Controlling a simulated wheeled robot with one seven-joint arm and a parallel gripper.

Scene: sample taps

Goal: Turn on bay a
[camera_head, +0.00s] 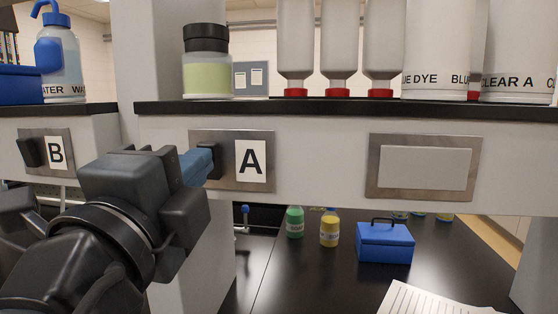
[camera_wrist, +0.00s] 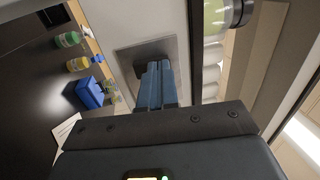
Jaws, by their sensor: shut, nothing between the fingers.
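The bay A plate (camera_head: 230,178) is a metal panel on the front of the shelf beam. It carries a white label with a black A (camera_head: 251,161) and a dark switch (camera_head: 209,160) to the label's left. My gripper (camera_head: 203,163) has its blue fingers shut, with the tips at or very near the switch. In the wrist view, the closed fingers (camera_wrist: 158,68) point at the dark switch (camera_wrist: 150,50) on the metal plate (camera_wrist: 128,57) and partly cover it. I cannot tell whether they touch. The A label is hidden in the wrist view.
Plate B (camera_head: 56,153) with its own dark switch is to the left. A blank plate (camera_head: 424,168) is to the right. Bottles and a lidded jar (camera_head: 207,75) stand on the shelf above. A blue box (camera_head: 385,242) and small bottles sit on the black bench below.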

